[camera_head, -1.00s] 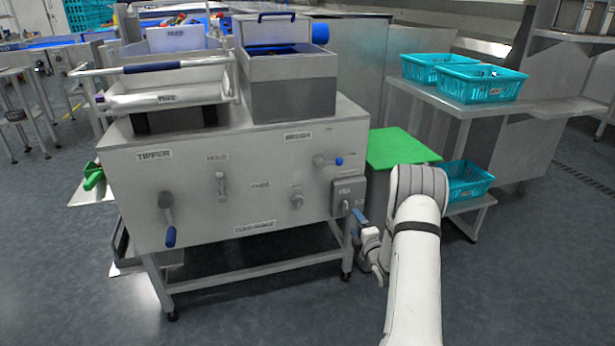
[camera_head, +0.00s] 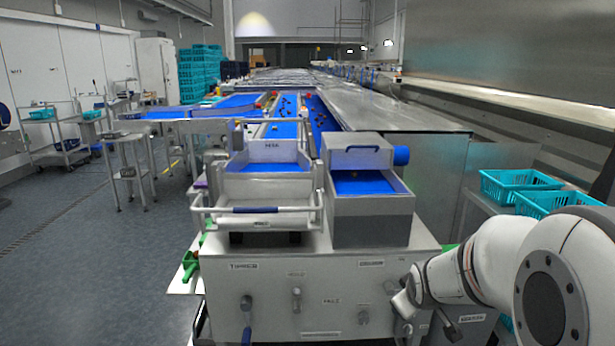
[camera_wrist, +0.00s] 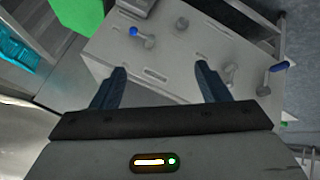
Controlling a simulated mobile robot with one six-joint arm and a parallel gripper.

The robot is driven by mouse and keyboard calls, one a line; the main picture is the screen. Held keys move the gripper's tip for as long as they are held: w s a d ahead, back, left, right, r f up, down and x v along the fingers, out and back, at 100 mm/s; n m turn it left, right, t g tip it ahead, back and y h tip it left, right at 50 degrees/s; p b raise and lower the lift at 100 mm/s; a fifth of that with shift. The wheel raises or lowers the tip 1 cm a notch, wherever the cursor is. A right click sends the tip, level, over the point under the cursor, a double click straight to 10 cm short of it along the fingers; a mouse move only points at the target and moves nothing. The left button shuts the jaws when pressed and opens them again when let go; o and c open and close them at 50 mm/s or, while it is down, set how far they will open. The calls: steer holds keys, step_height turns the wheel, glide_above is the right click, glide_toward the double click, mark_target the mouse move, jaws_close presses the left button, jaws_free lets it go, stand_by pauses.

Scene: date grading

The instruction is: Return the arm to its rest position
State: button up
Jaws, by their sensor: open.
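My arm (camera_head: 480,265) reaches in from the right in the head view, bent in front of the machine's right side. My gripper (camera_wrist: 160,85) shows in the wrist view with its two dark fingers spread apart and nothing between them. In the head view the gripper end (camera_head: 405,302) is small and partly hidden by the wrist. The grey machine front panel (camera_head: 270,285) carries several levers and knobs, including a blue-handled lever (camera_wrist: 275,68). The panel lies beyond the fingertips in the wrist view, apart from them.
A tipping tray with a blue-grip bar (camera_head: 262,210) and a hopper (camera_head: 372,215) top the machine. Teal baskets (camera_head: 515,185) stand on the right. A green surface (camera_wrist: 80,12) and a teal basket (camera_wrist: 15,50) show in the wrist view. Floor (camera_head: 90,215) at left is open.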

steer(key=s+a+r+m+g+p, duration=0.1)
steer(key=s+a+r+m+p, duration=0.1)
steer(key=s, duration=0.5)
steer(key=s+a+r+m+g+y+p, duration=0.1)
steer(key=s+a+r+m+g+p, duration=0.1)
steer(key=s+r, duration=0.5)
steer(key=s+a+r+m+g+p, duration=0.1)
steer(key=s+a+r+p, duration=0.3)
steer(key=s, duration=0.4)
steer(key=shift+s+r+m+g+y+p, duration=0.3)
steer(key=shift+s+r+m+g+p, duration=0.1)
steer(key=shift+r+g+p, duration=0.2)
steer(key=shift+a, duration=0.1)
